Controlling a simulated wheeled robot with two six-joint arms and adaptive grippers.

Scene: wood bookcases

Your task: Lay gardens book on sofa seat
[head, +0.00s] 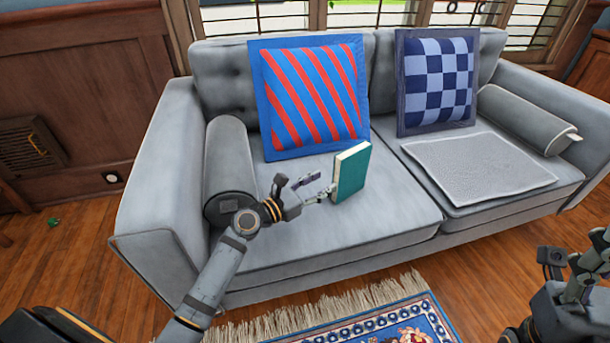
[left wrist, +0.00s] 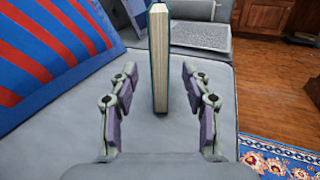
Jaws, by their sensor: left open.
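The gardens book, a teal-green book (head: 351,172) with cream page edges, stands upright on the left grey sofa seat (head: 370,226). In the left wrist view the book (left wrist: 159,60) shows its page edge, and its lower end appears to rest on the seat (left wrist: 140,135). My left gripper (head: 325,186) is open, just left of the book in the head view. In the left wrist view its fingers (left wrist: 158,78) lie on either side of the book, with gaps on both sides. My right gripper (head: 588,268) is at the lower right edge, partly cut off.
A red-and-blue striped cushion (head: 310,97) leans behind the book. Grey bolsters (head: 229,165) lie by the arms. A patterned rug (head: 375,326) lies in front. The front of the left seat is clear.

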